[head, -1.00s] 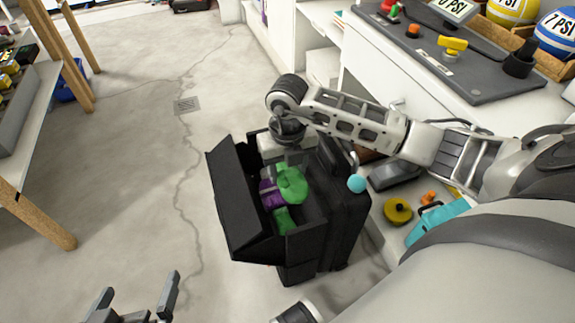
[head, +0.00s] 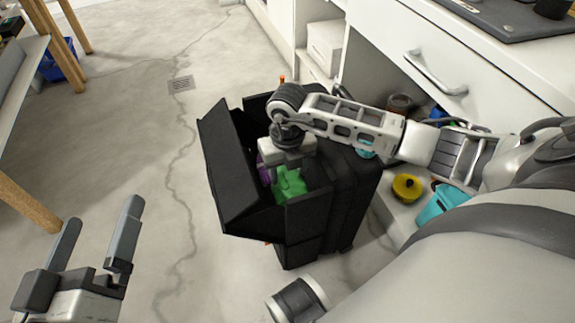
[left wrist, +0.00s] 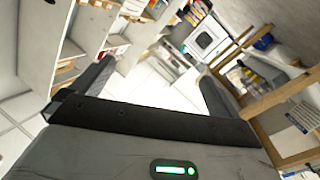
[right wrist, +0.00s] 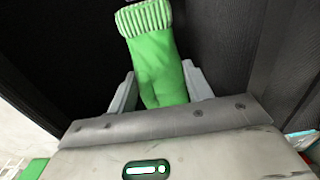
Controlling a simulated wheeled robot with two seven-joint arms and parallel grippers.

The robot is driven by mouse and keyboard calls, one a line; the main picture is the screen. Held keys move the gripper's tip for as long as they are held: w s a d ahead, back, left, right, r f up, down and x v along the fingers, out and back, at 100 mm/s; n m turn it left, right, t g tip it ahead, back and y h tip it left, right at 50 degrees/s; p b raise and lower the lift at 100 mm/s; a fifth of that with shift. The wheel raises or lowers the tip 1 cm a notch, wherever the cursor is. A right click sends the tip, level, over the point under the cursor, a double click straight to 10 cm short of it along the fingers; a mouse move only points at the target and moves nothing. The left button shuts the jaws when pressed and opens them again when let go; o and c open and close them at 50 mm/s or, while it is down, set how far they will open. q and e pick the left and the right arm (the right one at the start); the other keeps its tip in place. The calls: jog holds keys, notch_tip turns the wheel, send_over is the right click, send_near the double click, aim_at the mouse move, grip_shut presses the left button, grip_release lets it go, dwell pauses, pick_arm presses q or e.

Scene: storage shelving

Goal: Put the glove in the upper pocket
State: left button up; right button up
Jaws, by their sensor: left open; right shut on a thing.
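The green glove (right wrist: 155,62), with a ribbed cuff, is between the fingers of my right gripper (right wrist: 160,90). In the head view the glove (head: 289,183) is at the opening of a black case's upper pocket (head: 228,165), whose flap tilts outward to the left. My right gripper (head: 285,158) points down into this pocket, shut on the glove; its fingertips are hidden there. A purple thing (head: 264,172) shows beside the glove, partly hidden. My left gripper (head: 103,225) is open and empty over the floor, far left of the case; it also shows in the left wrist view (left wrist: 156,78).
The black case (head: 345,200) stands upright on the floor. Right of it, a low shelf holds a yellow round thing (head: 407,187) and a teal thing (head: 443,203), below a white drawer unit (head: 460,70). The floor (head: 130,130) to the left is clear.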

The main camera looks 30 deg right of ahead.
notch_tip(320, 180, down, 4)
jog(key=shift+f+b, duration=0.1)
jog(key=shift+b, duration=1.1)
notch_tip(320, 180, down, 3)
jog(key=shift+b, duration=1.1)
pick_arm(q)
notch_tip(320, 180, up, 10)
jog(key=m+t+h, duration=0.4)
jog(key=m+h, duration=0.2)
jog(key=m, duration=0.4)
jog(key=shift+a+f+h, duration=0.15)
jog(key=shift+a+h, duration=0.1)
jog(key=shift+h, duration=0.15)
pick_arm(e)
jog(key=shift+f, duration=0.35)
jog(key=o, duration=1)
jog(key=shift+o, duration=0.2)
